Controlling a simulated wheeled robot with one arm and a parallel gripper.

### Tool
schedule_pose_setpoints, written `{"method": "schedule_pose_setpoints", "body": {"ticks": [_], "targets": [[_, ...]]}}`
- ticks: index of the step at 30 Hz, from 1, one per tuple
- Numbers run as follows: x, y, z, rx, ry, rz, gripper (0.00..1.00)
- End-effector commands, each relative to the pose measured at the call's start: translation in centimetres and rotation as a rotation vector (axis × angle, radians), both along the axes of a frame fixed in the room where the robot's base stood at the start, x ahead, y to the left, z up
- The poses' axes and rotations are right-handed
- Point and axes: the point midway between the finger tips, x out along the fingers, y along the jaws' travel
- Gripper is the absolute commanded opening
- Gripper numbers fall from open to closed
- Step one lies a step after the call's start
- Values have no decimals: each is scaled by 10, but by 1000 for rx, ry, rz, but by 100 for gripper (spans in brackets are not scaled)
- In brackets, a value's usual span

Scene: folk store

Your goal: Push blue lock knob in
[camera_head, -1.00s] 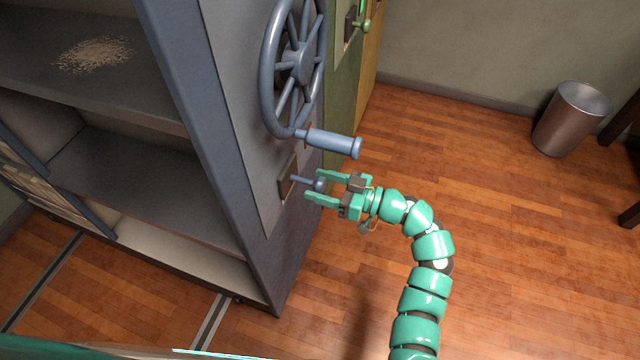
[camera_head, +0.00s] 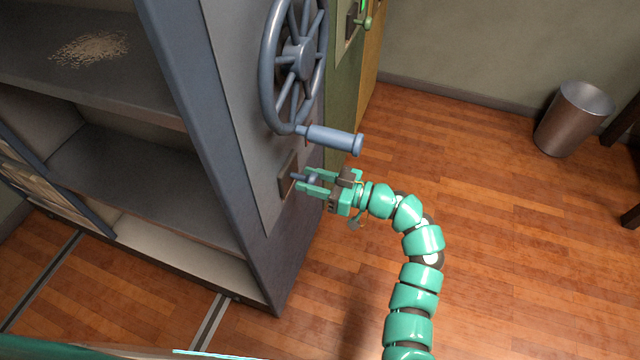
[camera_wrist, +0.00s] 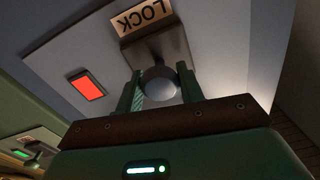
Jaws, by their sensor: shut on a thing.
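The blue lock knob (camera_head: 313,179) sticks out on a short stem from a small dark plate (camera_head: 289,176) on the blue cabinet's side, below the handwheel. My gripper (camera_head: 308,182) is shut on the knob, with a green finger on each side of it. In the wrist view the knob's round end (camera_wrist: 160,86) shows blue-grey between the two fingers. A label reading LOCK (camera_wrist: 142,17) is above its plate in that view, upside down. A red lit rectangle (camera_wrist: 87,88) is on the panel to the left.
The blue handwheel (camera_head: 297,60) and its protruding handle (camera_head: 334,139) are just above my gripper. A green cabinet (camera_head: 347,100) stands behind the blue one. Open shelves (camera_head: 120,180) are at left. A metal bin (camera_head: 574,118) stands at right on clear wooden floor.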

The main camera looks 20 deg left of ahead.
Motion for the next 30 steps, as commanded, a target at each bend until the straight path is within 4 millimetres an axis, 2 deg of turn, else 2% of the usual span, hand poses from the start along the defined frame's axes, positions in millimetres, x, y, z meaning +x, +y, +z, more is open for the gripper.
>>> {"method": "schedule_pose_setpoints", "body": {"ticks": [3, 11, 12, 14, 15, 26, 30], "targets": [[0, 14, -1, 4, -3, -1, 0], [1, 14, 1, 3, -1, -2, 0], [1, 14, 1, 3, -1, -2, 45], [1, 14, 1, 2, -1, -2, 57], [1, 14, 1, 2, -1, -2, 59], [0, 14, 0, 2, -1, -1, 59], [1, 8, 0, 2, -1, -2, 59]]}}
